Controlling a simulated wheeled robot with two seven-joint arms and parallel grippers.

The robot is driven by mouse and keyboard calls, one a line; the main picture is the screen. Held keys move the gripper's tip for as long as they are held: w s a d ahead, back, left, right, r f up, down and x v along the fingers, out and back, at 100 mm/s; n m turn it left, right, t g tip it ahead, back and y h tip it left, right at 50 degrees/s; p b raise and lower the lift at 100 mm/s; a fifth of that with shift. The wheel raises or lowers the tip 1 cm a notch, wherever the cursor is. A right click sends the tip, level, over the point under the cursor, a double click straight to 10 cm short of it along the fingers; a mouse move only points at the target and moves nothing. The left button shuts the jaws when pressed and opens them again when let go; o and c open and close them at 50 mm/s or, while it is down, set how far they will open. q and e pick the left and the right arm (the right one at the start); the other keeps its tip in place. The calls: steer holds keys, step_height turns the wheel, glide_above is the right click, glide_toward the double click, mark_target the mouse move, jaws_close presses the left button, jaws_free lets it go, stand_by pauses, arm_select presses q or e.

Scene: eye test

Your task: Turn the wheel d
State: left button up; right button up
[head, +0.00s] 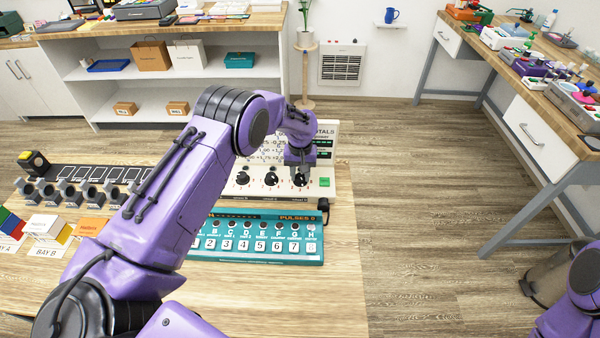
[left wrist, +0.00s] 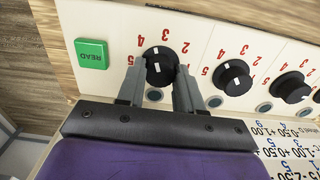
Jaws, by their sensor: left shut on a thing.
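A pale panel carries a row of black wheels with red numbers around them. The wheel at the right end of the row in the head view, which I take as wheel d (head: 300,180), is partly hidden by my left gripper (head: 300,158). In the left wrist view the same wheel d (left wrist: 159,66) stands between the two grey fingers of my left gripper (left wrist: 160,82), which are shut on it. Its white mark points roughly between the 3 and the 4. My right gripper is out of view.
A green READ button (left wrist: 91,54) sits beside the wheel. Neighbouring wheels (left wrist: 232,78) stand close on the other side. A teal box with numbered keys (head: 265,242) lies in front of the panel.

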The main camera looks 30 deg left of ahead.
mark_target(300, 176)
arm_select(q)
steer(key=n, duration=0.7)
steer(key=shift+w+r, duration=0.1)
steer(key=n, duration=0.6)
steer(key=shift+n, duration=0.3)
stand_by(0.3)
steer(key=o, duration=1)
steer(key=shift+o, duration=0.2)
step_height(300, 176, up, 10)
steer(key=b, duration=0.1)
steer(key=shift+r+b, duration=0.25)
steer(key=shift+b, duration=0.15)
